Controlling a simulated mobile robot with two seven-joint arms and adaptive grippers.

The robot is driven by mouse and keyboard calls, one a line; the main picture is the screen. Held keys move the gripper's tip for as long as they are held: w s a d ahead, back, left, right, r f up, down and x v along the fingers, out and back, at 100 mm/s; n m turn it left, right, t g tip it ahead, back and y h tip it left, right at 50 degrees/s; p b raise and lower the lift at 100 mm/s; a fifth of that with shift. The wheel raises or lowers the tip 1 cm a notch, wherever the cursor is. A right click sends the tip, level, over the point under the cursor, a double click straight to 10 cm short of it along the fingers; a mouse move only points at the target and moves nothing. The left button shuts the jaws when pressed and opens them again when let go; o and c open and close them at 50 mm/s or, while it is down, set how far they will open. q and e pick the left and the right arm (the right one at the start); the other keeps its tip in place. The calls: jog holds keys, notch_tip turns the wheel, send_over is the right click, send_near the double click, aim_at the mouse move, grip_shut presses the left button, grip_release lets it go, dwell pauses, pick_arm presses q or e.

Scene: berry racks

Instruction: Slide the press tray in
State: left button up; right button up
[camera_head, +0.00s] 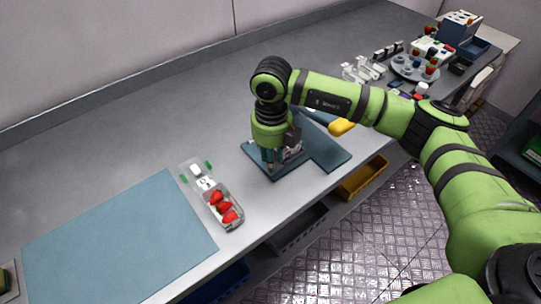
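My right gripper (275,164) points down over a dark blue-grey base plate (259,155) in the middle of the table. A small greyish device (292,153) with a little red stands on that plate, right beside the fingers and partly hidden by them. I cannot tell whether the fingers touch it or whether they are open or shut. No part is clearly recognisable as the press tray; it may be this device or hidden by the gripper. My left gripper is not in view.
A clear punnet (236,226) with red strawberries (222,207) lies left of the plate, next to a white piece with green ends (197,172). A flat blue mat (120,240) covers the front left. Several small items and a round tray (416,72) crowd the far right.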

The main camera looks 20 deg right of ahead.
aim_at(286, 149)
jog(key=shift+w+f, duration=0.2)
jog(key=shift+f, duration=0.8)
grip_shut()
jog(key=d+b, duration=0.1)
jog(key=d, duration=0.1)
jog(key=w+d, duration=0.1)
jog(key=shift+w+d+f+b, duration=0.1)
jog(key=shift+w+d+b, duration=0.1)
jog(key=shift+d+b, duration=0.15)
jog(key=shift+w+d, duration=0.15)
jog(key=shift+d, duration=0.2)
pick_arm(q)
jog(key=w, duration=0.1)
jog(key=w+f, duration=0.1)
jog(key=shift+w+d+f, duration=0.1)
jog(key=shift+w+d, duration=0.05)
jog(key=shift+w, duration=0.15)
pick_arm(e)
jog(key=shift+a, duration=0.1)
